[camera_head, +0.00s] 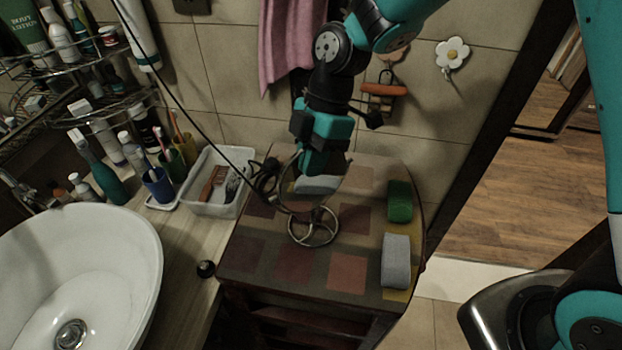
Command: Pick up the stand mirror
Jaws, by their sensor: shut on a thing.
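The stand mirror (313,228) is over the checked top of the small wooden cabinet. Its round open metal base with spokes faces me, and its round frame rises behind. My gripper (318,172) comes down from above and is shut on the mirror's upper part. The gripper hides part of the frame and glass. I cannot tell whether the base touches the cabinet top.
On the cabinet top (258,262), a green roll (400,201) and a grey roll (396,261) lie to the right. A white tray (214,208) with brushes, cups and the white basin (120,245) are left. A pink towel (287,45) hangs behind.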

